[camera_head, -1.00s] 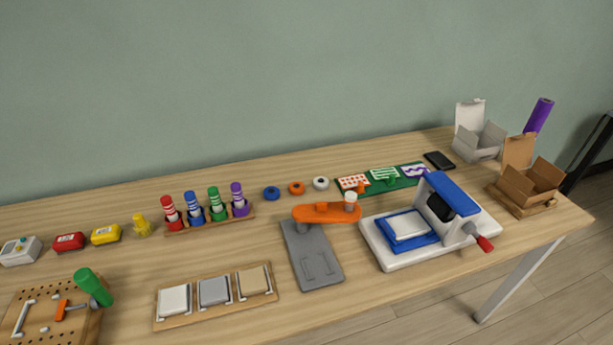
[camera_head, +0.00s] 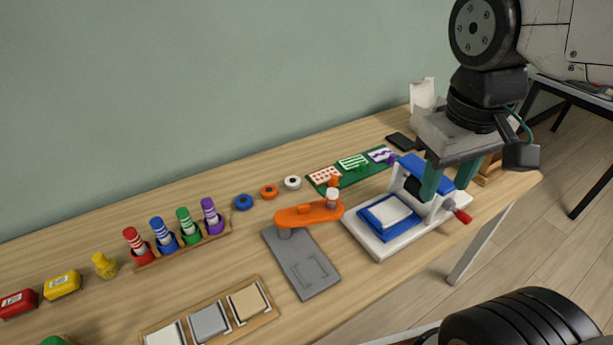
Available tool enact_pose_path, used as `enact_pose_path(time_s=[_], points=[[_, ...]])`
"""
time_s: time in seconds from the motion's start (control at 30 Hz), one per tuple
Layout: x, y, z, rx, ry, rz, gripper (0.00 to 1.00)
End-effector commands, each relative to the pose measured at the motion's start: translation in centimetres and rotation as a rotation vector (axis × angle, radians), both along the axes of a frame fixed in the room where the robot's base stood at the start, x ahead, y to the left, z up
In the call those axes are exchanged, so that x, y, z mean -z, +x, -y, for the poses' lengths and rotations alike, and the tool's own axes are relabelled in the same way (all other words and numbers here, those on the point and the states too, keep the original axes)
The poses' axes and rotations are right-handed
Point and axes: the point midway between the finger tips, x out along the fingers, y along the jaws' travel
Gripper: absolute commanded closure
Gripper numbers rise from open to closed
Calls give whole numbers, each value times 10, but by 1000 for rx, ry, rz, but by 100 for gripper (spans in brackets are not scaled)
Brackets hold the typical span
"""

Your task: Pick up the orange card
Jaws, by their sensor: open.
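The card with orange dots on white (camera_head: 324,176) lies at the left end of a green mat (camera_head: 346,184) near the back of the table. To its right on the mat lie a card with green stripes (camera_head: 353,162) and a card with a purple wave (camera_head: 381,154). A small orange object (camera_head: 334,182) stands at the dotted card's near right corner.
The blue and white press (camera_head: 390,237) with a red-tipped handle stands right of an orange-armed tool on a grey base (camera_head: 301,264). A black phone-like slab (camera_head: 401,142) lies behind; boxes are partly hidden by my arm.

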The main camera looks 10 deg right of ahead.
Motion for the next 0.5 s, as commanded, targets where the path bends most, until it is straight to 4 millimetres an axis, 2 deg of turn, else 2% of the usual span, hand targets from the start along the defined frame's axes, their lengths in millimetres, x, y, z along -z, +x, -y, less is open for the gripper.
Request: enact_pose_path(time_s=[0.27, 0.5], points=[[11, 89, 4, -301, -233, -224, 55], [47, 176, -5, -579, -439, -413, 55]])
